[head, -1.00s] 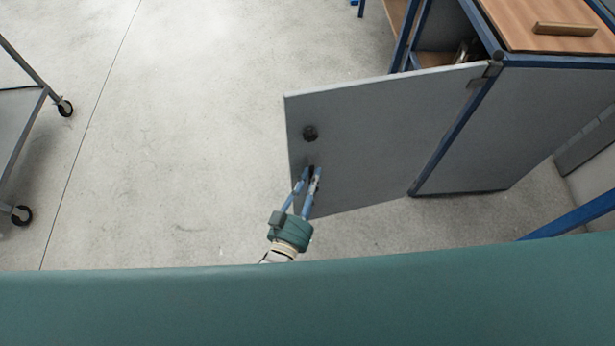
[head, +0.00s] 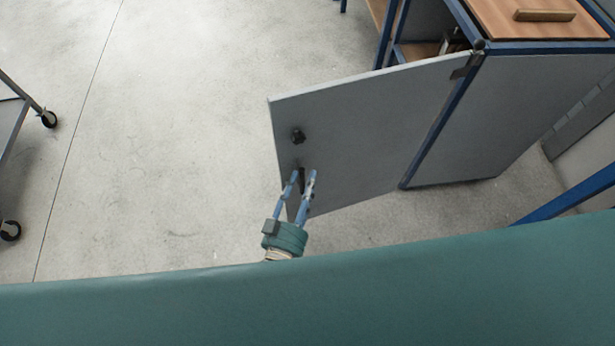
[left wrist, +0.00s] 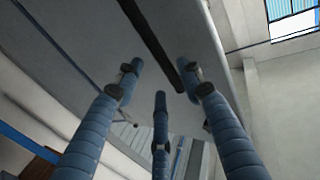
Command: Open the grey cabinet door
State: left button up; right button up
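The grey cabinet door (head: 365,130) stands swung wide out from the cabinet (head: 520,110), hinged at its right edge. A dark round knob (head: 298,136) sits near its free left edge. Below the knob is a dark handle (head: 302,182), partly hidden by my fingers. My left gripper (head: 303,174) is at this handle, one finger on either side. In the left wrist view the handle is a dark bar (left wrist: 152,42) running between my spread fingers (left wrist: 160,75). The fingertips are apart and do not look closed on it. My right gripper is in neither view.
A wheeled cart (head: 20,125) stands at the far left. The cabinet has a wooden top with a wooden block (head: 545,15) on it. A blue beam (head: 565,195) crosses at the right. The concrete floor (head: 170,130) left of the door is clear.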

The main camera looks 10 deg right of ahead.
pick_arm(q)
jog(key=v, duration=1)
